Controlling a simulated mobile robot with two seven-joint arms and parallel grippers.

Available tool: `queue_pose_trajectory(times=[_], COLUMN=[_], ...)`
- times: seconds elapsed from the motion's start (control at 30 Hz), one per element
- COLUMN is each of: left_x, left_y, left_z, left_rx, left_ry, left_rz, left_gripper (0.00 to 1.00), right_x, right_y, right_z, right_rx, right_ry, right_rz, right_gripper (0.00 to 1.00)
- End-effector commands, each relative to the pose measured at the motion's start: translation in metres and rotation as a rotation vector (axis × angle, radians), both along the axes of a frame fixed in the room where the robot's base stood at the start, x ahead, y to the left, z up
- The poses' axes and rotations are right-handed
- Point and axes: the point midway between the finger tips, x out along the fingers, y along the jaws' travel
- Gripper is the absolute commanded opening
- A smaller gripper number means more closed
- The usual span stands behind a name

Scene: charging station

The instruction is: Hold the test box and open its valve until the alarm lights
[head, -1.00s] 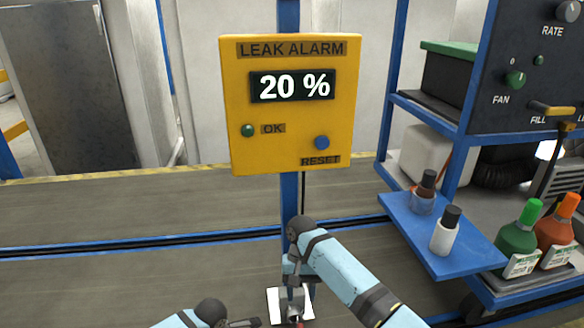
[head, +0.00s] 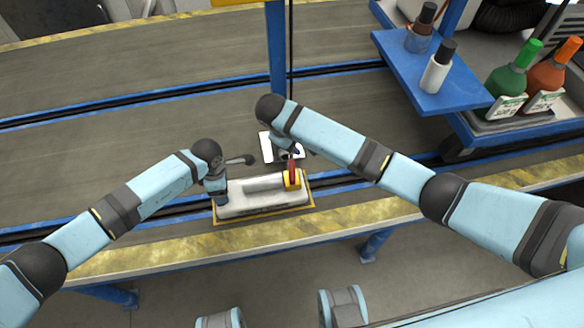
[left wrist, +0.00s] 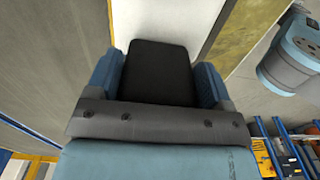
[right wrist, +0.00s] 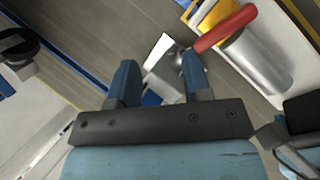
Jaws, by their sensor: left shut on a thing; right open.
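The pale test box (head: 262,208) sits on a yellow-edged base near the bench's front edge. It carries a silver cylinder (right wrist: 258,62) and a yellow valve (head: 291,180) with a red handle (head: 292,168). My left gripper (head: 220,196) is at the box's left end; in the left wrist view its fingers (left wrist: 160,75) are shut on a black block. My right gripper (head: 290,151) is open just behind the valve. In the right wrist view the red handle (right wrist: 225,28) lies beyond and right of the open fingers (right wrist: 162,75), apart from them. The alarm's display and lights are out of view.
A blue shelf (head: 435,75) with small bottles stands at the right, beside green (head: 508,82) and orange (head: 552,72) bottles. The bench left of my left arm is clear.

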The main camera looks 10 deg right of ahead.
Motion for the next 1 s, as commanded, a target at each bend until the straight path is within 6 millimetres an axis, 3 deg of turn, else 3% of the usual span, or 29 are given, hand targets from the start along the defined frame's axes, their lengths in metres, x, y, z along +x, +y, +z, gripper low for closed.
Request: queue_pose_trajectory(times=[0.27, 0.5, 0.63, 0.77, 0.87, 1.0], left_x=[0.000, 0.000, 0.000, 0.000, 0.000, 0.000], left_y=[0.000, 0.000, 0.000, 0.000, 0.000, 0.000], left_z=[0.000, 0.000, 0.000, 0.000, 0.000, 0.000], left_rx=[-0.001, -0.001, -0.001, -0.001, -0.001, -0.001], left_ry=[0.000, 0.000, 0.000, 0.000, 0.000, 0.000], left_rz=[0.000, 0.000, 0.000, 0.000, 0.000, 0.000], left_gripper=[0.41, 0.41, 0.41, 0.41, 0.41, 0.41], right_x=[-0.045, -0.109, -0.136, -0.150, -0.146, -0.127], right_y=[0.011, 0.033, 0.041, 0.045, 0.045, 0.041], right_z=[-0.021, -0.034, -0.038, -0.040, -0.043, -0.050], right_rx=[-0.493, -0.936, -1.099, -1.182, -1.203, -1.206], right_ry=[-0.032, 0.036, 0.066, 0.081, 0.086, 0.088], right_rz=[0.907, 1.528, 1.715, 1.803, 1.820, 1.819], right_gripper=[0.45, 0.45, 0.45, 0.45, 0.45, 0.45])
